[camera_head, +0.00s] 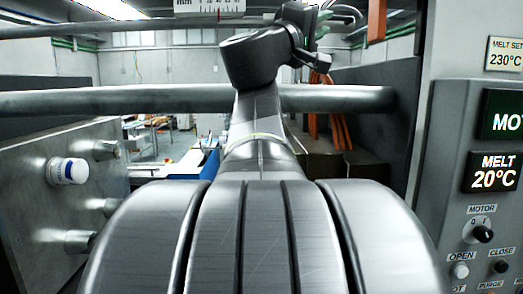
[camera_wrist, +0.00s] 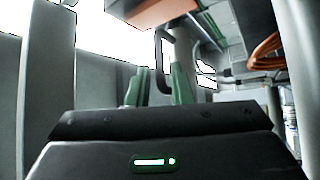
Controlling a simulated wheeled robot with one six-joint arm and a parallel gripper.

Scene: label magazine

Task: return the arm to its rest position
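My arm rises from the bottom middle of the head view, folded upward to a dark joint near the top. My gripper (camera_head: 338,18) is at the upper right of that joint, small and partly hidden by the arm. In the wrist view, my gripper (camera_wrist: 160,78) shows two fingers with green pads, standing apart beyond the black housing. The gap between them holds nothing; only background shows through. A green light is lit on the housing.
A thick horizontal bar (camera_head: 130,100) runs behind my arm, with another bar (camera_head: 110,29) higher up. A metal plate (camera_head: 30,230) with bolts and a white round cap (camera_head: 68,171) is at left. A control panel (camera_head: 450,215) is at right. Orange hoses (camera_wrist: 268,50) hang nearby.

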